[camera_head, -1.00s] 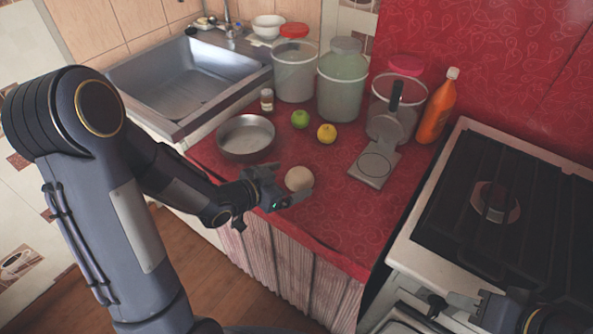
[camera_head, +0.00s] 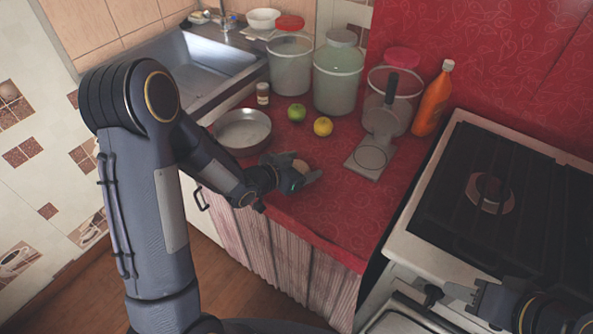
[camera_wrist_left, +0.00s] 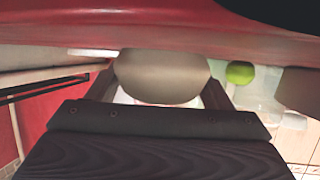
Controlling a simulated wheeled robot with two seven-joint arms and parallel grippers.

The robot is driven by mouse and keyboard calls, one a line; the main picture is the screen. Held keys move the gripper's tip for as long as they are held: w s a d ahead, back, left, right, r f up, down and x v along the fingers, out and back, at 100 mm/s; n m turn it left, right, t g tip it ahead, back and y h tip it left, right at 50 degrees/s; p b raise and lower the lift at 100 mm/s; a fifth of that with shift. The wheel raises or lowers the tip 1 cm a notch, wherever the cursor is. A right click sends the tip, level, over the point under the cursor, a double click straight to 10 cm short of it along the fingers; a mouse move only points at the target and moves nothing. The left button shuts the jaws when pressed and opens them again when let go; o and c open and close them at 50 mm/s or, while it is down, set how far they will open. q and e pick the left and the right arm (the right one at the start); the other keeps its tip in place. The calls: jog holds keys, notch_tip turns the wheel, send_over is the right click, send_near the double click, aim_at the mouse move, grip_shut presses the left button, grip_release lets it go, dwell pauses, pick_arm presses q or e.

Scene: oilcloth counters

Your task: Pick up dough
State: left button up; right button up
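The dough (camera_head: 300,165) is a pale round ball on the red counter, right of the metal pan. My left gripper (camera_head: 293,170) is open at the counter's front part, low over the cloth, with its fingers on either side of the dough and partly hiding it. In the left wrist view the dough (camera_wrist_left: 160,75) sits between the fingers; whether they touch it is unclear. My right gripper (camera_head: 460,293) is at the lower right by the stove front; its opening is not clear.
A metal pan (camera_head: 242,130) stands close behind my left gripper. Jars and an orange bottle (camera_head: 433,100) stand at the back. The front-right counter is clear.

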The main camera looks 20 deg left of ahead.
pick_arm(q)
jog(key=c, duration=0.6)
jog(key=shift+r, duration=0.15)
